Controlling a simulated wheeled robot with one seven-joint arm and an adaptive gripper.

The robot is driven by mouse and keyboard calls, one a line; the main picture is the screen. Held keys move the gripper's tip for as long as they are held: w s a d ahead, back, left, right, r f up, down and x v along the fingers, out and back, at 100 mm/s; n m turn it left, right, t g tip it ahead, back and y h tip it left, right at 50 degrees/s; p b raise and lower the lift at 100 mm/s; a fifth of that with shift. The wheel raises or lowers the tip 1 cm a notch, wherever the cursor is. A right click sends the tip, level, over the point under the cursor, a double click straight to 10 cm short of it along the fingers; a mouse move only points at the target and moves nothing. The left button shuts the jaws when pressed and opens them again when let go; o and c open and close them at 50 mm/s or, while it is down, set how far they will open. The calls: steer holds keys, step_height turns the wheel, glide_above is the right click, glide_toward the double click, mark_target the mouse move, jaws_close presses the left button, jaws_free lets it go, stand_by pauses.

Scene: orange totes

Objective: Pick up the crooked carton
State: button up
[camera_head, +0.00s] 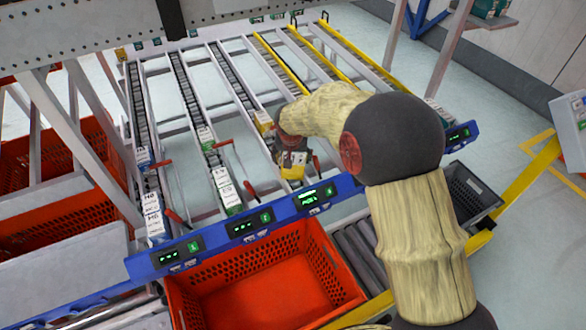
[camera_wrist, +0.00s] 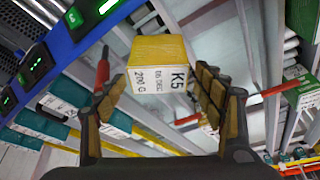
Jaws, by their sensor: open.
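The carton (camera_wrist: 158,72) has a yellow face and a white side printed "K5" and "200 G". In the wrist view it sits at upper middle, turned slightly askew to the rails around it. My gripper (camera_wrist: 161,88) is open, with one finger to the left of the carton and one to the right. A gap shows at the left finger; the right finger is close to the carton's edge, and I cannot tell if it touches. In the head view my gripper (camera_head: 293,162) is over the front of the rack, and my arm hides part of the lanes.
A blue front rail (camera_head: 285,208) with green displays runs below the sloping roller lanes. White cartons (camera_head: 223,186) stand in lanes to the left. An orange tote (camera_head: 250,312) stands in front, and a grey crate (camera_head: 472,192) is at right. Red levers (camera_head: 225,143) stick up between lanes.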

steer(key=b+x, duration=0.2)
steer(key=x, duration=0.4)
steer(key=shift+w+d+f, duration=0.1)
steer(key=shift+f, duration=0.25)
steer(key=shift+r, duration=0.1)
steer(key=shift+c, duration=0.7)
steer(key=c, duration=0.7)
steer(key=shift+c, duration=0.8)
